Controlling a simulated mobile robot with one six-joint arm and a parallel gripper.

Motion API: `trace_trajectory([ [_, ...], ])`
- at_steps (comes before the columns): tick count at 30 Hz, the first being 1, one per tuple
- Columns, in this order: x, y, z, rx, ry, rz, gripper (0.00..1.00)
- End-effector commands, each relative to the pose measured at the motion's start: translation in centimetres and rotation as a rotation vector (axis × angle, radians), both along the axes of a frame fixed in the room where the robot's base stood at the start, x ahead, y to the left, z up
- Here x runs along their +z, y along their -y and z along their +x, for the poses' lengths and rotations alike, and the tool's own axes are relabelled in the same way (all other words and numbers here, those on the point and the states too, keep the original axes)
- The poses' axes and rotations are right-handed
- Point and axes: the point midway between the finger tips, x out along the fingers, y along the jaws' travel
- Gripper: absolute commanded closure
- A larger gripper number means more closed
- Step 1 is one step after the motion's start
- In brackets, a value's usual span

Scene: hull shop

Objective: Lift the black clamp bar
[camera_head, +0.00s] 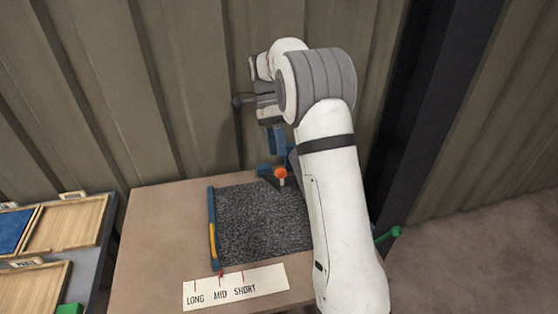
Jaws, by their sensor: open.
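I cannot make out a black clamp bar for certain; my arm hides part of the table's right side. My gripper (277,150) points down above the far end of a dark speckled mat (255,225). Its fingers look blue, and their gap is hard to see from here. A blue piece (263,170) is beside the knob. I see nothing held in my gripper.
A blue strip (212,215) with a yellow-orange piece (212,240) edges the mat's left. A label card (236,288) reads LONG, MID, SHORT. The tan table (160,240) is clear at left. Wooden trays (72,224) stand farther left. A green handle (387,236) shows at right; a corrugated wall (180,80) is behind.

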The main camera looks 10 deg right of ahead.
Motion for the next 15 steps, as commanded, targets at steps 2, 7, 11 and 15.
trace_trajectory([
  [2, 0.8, 0.0, 0.7, 0.000, 0.003, 0.000, 0.50],
  [7, 1.9, -0.1, 1.4, 0.000, 0.002, 0.000, 0.50],
  [11, 2.2, -0.2, 1.5, 0.001, -0.001, 0.000, 0.50],
  [15, 2.2, -0.2, 1.5, 0.001, 0.000, 0.000, 0.50],
])
